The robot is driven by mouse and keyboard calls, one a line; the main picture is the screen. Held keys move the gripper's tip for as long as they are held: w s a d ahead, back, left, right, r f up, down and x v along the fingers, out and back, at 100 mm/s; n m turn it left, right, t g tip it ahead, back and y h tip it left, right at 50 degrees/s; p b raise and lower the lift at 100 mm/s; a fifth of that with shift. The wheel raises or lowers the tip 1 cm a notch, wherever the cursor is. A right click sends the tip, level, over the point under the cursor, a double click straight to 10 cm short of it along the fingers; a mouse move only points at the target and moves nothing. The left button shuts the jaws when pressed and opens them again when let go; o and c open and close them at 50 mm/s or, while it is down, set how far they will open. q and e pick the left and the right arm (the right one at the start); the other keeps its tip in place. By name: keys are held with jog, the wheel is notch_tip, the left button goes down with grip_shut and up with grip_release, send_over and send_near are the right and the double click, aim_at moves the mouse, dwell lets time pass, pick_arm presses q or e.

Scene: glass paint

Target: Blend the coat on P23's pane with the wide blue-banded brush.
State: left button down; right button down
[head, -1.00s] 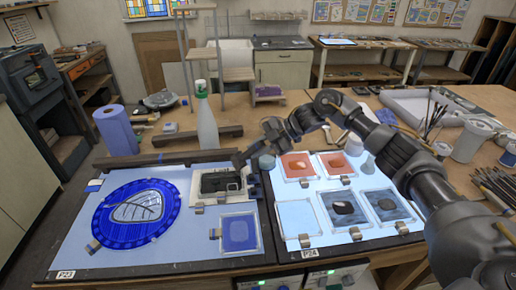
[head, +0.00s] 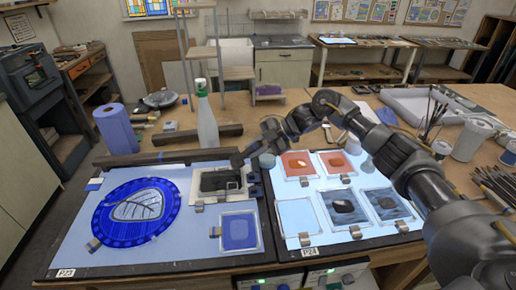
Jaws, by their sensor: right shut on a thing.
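P23's pane (head: 112,232) is a round, deep-blue coated disc with a pale leaf shape in its middle. It lies on the left light panel, above the P23 label (head: 65,273). My right gripper (head: 246,168) is above the right edge of a dark tile in a pale frame (head: 222,182), to the right of the round pane. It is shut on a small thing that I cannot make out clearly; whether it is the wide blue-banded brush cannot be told. My left gripper is out of view.
A small framed blue pane (head: 239,231) lies below the dark tile. The right panel, P24, holds several framed panes (head: 296,214). A bottle (head: 207,124) and a blue paper roll (head: 115,130) stand behind the left panel. Jars and brushes (head: 494,183) crowd the right.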

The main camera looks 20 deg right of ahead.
jog(key=shift+w+a, duration=0.25)
jog(key=shift+a, duration=0.9)
jog(key=shift+a, duration=0.15)
jog(key=shift+w+a, duration=0.2)
jog(key=shift+a, duration=0.45)
jog(key=shift+w+a, duration=0.2)
jog(key=shift+a, duration=0.45)
jog(key=shift+a, duration=0.15)
jog(key=shift+w+a, duration=0.2)
jog(key=shift+a, duration=0.45)
jog(key=shift+w+a, duration=0.2)
jog(key=shift+a, duration=0.45)
jog(key=shift+a, duration=0.15)
jog(key=a, duration=0.2)
jog(key=shift+w+a, duration=0.3)
jog(key=shift+w, duration=0.05)
